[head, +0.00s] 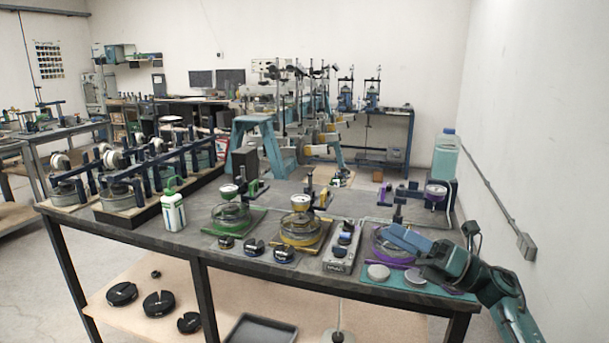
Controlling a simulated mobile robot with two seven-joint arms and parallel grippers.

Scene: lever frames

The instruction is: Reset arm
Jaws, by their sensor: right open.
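My right arm comes in from the right edge over the front right corner of the dark workbench (190,240). Its gripper (398,238), with blue fingers, is open and points left. It hangs over or just in front of the purple-based device (384,249) and hides part of it; I cannot tell whether they touch. I see nothing held between the fingers. My left gripper is not in view.
Green (231,218) and yellow (300,230) gauge devices stand left of the gripper, with a grey switch box (343,250) between. Pale discs (378,272) lie below it. A water container (446,155) stands behind. Lever frames (130,180) fill the left. The wall is close right.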

